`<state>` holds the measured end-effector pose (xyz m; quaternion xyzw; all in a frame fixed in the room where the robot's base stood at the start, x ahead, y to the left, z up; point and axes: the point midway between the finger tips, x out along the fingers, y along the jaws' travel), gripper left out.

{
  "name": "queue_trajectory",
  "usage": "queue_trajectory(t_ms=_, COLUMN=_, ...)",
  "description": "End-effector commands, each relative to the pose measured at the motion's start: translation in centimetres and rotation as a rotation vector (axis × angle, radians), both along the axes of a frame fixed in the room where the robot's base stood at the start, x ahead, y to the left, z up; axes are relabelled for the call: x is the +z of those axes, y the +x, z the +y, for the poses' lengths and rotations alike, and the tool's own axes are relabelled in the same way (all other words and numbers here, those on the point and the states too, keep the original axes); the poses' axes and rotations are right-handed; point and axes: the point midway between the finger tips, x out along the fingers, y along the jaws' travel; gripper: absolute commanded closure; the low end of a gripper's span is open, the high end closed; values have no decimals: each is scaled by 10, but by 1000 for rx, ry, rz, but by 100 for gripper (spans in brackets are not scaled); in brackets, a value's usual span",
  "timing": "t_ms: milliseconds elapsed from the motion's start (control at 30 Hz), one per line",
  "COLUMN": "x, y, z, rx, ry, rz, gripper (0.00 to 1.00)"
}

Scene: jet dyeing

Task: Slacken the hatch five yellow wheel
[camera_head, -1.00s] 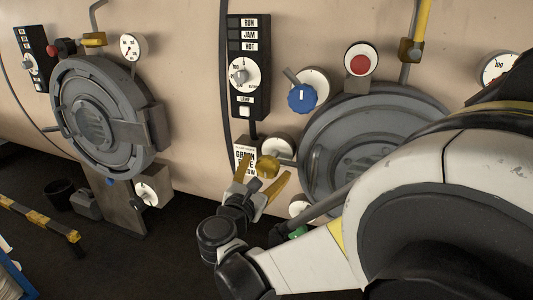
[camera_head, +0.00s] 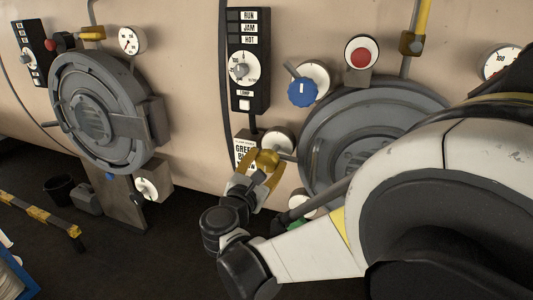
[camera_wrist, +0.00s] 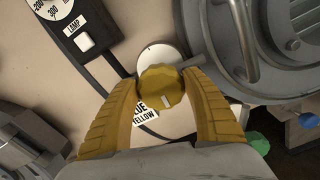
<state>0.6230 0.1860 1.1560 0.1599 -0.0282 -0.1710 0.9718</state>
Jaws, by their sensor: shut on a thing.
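The yellow wheel (camera_head: 267,160) sits in front of a round white dial (camera_head: 279,139) at the lower left of the right-hand grey hatch (camera_head: 350,135). In the wrist view the scalloped yellow wheel (camera_wrist: 161,86) lies between my two yellow fingers, with a pale mark on its face. My gripper (camera_head: 262,176) is shut on the wheel, one finger on each side. The white dial (camera_wrist: 158,54) shows partly behind the wheel. A label plate (camera_head: 243,152) beside it is partly covered by my gripper. No hatch number is readable.
A black panel (camera_head: 249,62) with a dial stands to the upper left. Another grey hatch (camera_head: 98,112) is at left. My arm covers the lower right.

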Motion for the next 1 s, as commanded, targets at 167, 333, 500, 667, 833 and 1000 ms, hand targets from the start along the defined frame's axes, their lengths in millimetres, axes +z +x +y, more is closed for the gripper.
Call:
queue_trajectory(t_ms=167, x=-1, y=0, z=-1, rx=0, ry=104, rz=-38, gripper=74)
queue_trajectory(t_ms=333, x=-1, y=-1, z=-2, rx=0, ry=245, rz=-89, gripper=74)
queue_trajectory(t_ms=500, x=-2, y=-1, z=-2, rx=0, ry=399, rz=-144, gripper=74)
queue_trajectory(t_ms=667, x=-3, y=-1, z=-3, rx=0, ry=542, rz=-196, gripper=74)
queue_trajectory(t_ms=833, x=-4, y=-2, z=-4, rx=-1, ry=693, rz=-250, gripper=74)
queue_trajectory(t_ms=1000, x=-5, y=-2, z=-4, rx=-1, ry=844, rz=-305, gripper=74)
